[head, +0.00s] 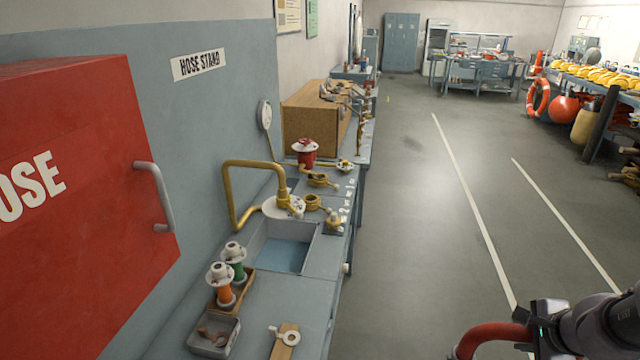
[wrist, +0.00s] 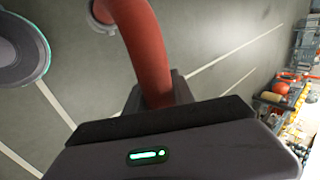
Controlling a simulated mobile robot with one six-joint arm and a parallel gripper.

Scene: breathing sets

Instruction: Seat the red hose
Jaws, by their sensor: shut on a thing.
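The red hose (head: 488,336) shows at the bottom right of the head view, and its lower part is cut off by the frame edge. My gripper (head: 540,328) is shut on it, out over the floor and well apart from the bench. In the wrist view the red hose (wrist: 143,45) curves up from between the dark jaws (wrist: 158,95) to the top edge. A pale ring-like piece (wrist: 101,18) shows beside the hose there; I cannot tell whether it is attached. A hose seat cannot be made out for certain.
A long bench (head: 300,290) along the left wall holds a basin (head: 284,245), a brass pipe (head: 230,200), orange (head: 224,290) and green (head: 237,270) capped fittings, and a red one (head: 305,153). A red cabinet (head: 100,240) juts out left. The floor (head: 430,200) is clear.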

